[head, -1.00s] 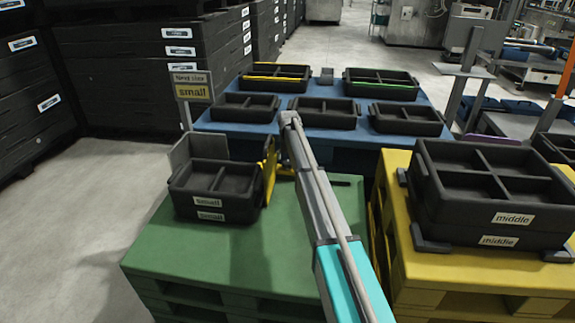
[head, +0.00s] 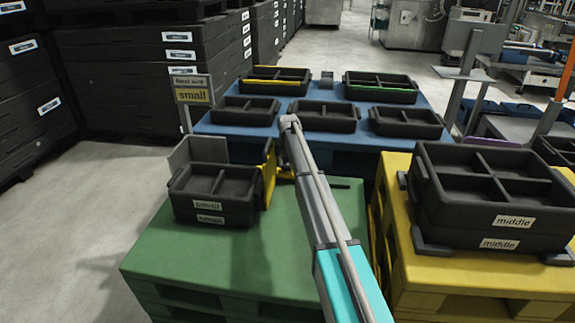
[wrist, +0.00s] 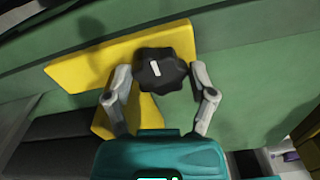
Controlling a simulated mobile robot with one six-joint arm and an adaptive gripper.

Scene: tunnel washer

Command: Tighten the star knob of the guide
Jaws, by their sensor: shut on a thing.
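The star knob (wrist: 162,70) is black and lobed with a white mark on its face, in the middle of the wrist view. My gripper (wrist: 161,76) is shut on it, one grey finger on each side. The yellow guide (wrist: 88,66) lies behind the knob in the wrist view. In the head view the yellow guide (head: 268,171) stands upright at the right side of a stack of black crates labelled small (head: 210,206). In that view my arm hides my fingers and the knob.
The crates and guide stand on a green pallet (head: 225,258). A yellow pallet (head: 440,270) with crates labelled middle (head: 490,195) stands close on the right. A sign (head: 193,90) reads small.

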